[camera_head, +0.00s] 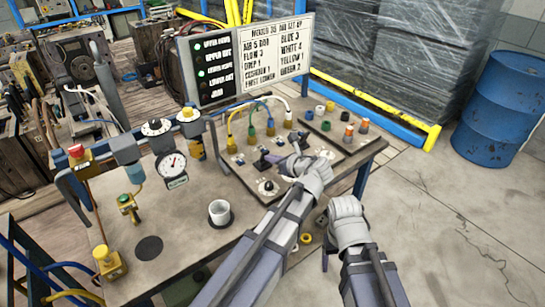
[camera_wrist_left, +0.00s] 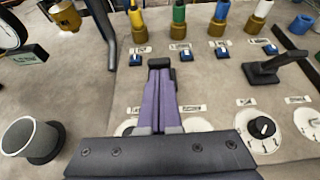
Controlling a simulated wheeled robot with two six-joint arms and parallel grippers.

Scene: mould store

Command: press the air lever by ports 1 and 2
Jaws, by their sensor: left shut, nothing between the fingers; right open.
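The air lever by ports 1 and 2 (camera_head: 262,163) is black and stands on the panel in front of the yellow and green hose ports. In the left wrist view a black block (camera_wrist_left: 159,62) shows at the fingertips, and the purple fingers hide most of the lever. My left gripper (camera_head: 277,158) is shut and empty, its tips over the lever; I cannot tell whether they touch. A second black lever (camera_wrist_left: 275,66) stands to the right, near the white hose port, with its handle tilted up. My right gripper (camera_head: 328,262) is open, lower, by the table's front edge.
The panel carries hose ports, small blue switches and round dials (camera_wrist_left: 262,127). A sign board (camera_head: 250,62) is behind. A blue drum (camera_head: 497,105) stands on the floor.

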